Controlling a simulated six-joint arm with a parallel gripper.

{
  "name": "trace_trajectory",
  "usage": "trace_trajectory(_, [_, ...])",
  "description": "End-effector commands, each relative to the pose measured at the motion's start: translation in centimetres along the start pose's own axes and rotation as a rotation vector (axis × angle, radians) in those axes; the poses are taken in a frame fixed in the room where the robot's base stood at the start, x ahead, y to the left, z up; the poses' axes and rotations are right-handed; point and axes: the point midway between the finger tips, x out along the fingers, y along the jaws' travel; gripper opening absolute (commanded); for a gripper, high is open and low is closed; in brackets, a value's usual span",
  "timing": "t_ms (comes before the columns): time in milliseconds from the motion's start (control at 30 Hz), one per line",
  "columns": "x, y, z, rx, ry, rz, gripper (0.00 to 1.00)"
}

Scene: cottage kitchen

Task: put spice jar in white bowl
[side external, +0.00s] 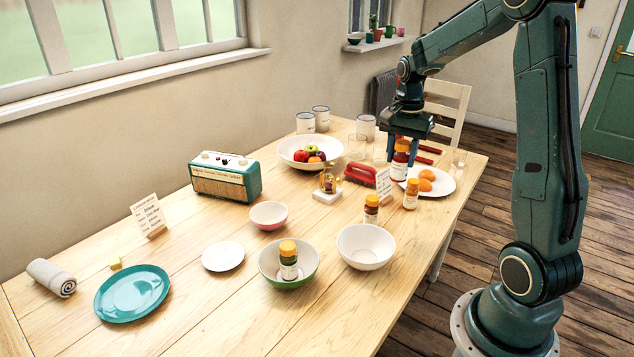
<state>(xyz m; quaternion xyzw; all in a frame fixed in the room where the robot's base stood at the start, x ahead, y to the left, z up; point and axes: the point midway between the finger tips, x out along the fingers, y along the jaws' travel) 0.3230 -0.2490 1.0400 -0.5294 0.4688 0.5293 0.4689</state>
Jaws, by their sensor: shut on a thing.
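My gripper (401,152) points down at the far right part of the table, shut on a spice jar (400,167) with a reddish-brown body and pale label. The jar is upright; whether it touches the table is unclear. The white bowl (366,262) stands empty near the table's front right edge, nearer the camera than my gripper. Two similar orange-capped jars stand between them, one at the left (371,209) and one at the right (411,195). Another jar (288,262) stands inside the green bowl (309,271), left of the white bowl.
A fruit bowl (328,144), figurine (327,185), pink bowl (269,216) and radio (224,178) stand farther left.

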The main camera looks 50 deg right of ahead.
Motion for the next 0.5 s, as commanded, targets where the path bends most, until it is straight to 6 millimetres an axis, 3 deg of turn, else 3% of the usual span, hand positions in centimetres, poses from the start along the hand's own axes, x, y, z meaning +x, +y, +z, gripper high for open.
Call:
trace_trajectory(200, [-0.3, -2.1, 5.7, -0.062, 0.000, 0.000, 0.12])
trace_trajectory(500, [-0.5, -3.0, 10.2, -0.103, 0.001, -0.001, 0.12])
